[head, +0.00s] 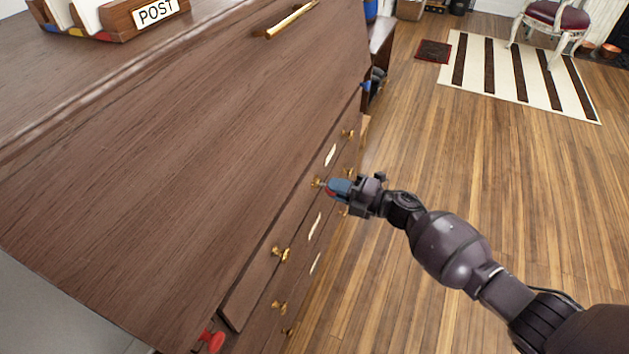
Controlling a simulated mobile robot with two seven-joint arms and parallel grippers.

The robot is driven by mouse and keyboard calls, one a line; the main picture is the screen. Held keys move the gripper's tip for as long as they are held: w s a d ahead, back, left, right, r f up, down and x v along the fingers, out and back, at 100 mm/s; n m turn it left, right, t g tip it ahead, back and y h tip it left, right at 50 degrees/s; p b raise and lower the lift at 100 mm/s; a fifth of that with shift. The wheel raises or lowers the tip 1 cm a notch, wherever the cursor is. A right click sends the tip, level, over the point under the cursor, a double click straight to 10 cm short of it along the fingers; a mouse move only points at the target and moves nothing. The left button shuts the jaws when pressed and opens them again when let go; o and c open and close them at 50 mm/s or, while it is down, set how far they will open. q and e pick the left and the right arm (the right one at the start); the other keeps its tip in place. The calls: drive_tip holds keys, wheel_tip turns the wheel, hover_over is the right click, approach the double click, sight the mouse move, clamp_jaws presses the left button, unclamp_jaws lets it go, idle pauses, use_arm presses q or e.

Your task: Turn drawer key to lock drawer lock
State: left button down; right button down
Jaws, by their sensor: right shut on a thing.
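The dark brown wooden desk (180,130) has a column of drawers (262,262) on its right-hand face. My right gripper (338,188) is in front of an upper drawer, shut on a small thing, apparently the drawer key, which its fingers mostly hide. Blue and red show at the fingertips. A small brass piece (317,183) shows just past them against the drawer front; I cannot tell whether it is a knob or part of the key or lock. The keyhole is not clearly visible. My left gripper is not in view.
Brass knobs (280,253) and pale oval plates stick out along the drawers. A red knob (212,341) is at the lower left. A POST letter holder (150,15) stands on the desk. The wooden floor (480,190) at right is clear up to a striped rug (518,72) and chair.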

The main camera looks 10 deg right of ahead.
drive_tip(key=m, duration=0.2)
drive_tip(key=m+p, duration=0.1)
drive_tip(key=shift+a+r, duration=0.25)
drive_tip(key=shift+r, duration=0.05)
drive_tip(key=shift+m, duration=1)
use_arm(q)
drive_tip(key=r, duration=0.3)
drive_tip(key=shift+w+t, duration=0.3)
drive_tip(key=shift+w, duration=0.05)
use_arm(e)
drive_tip(key=shift+f+m, duration=0.2)
drive_tip(key=shift+m, duration=0.2)
